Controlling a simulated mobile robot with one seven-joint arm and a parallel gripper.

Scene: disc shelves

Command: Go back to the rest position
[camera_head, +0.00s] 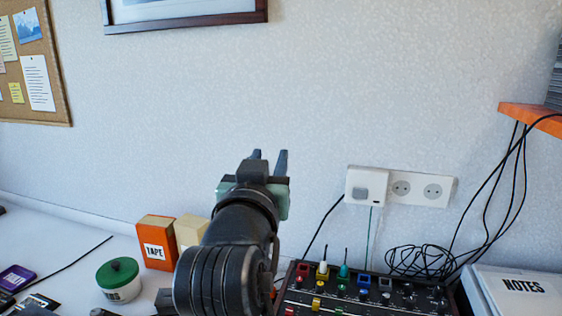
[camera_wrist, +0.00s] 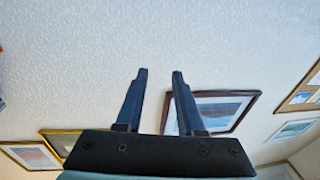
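My gripper (camera_head: 269,157) is raised above the desk, in front of the white wall, in the head view. Its two dark fingers point up and away from the camera. In the wrist view my gripper (camera_wrist: 159,74) shows both fingers apart with a clear gap between them. Nothing is held; only wall and a framed picture (camera_wrist: 219,112) show behind the fingers.
Below on the desk (camera_head: 60,225) stand an orange tape box (camera_head: 155,243), a green-lidded tub (camera_head: 117,279), a mixer panel (camera_head: 365,294) and a notes box (camera_head: 520,290). Wall sockets (camera_head: 420,189) and an orange shelf (camera_head: 530,117) are to the right. Space around the gripper is clear.

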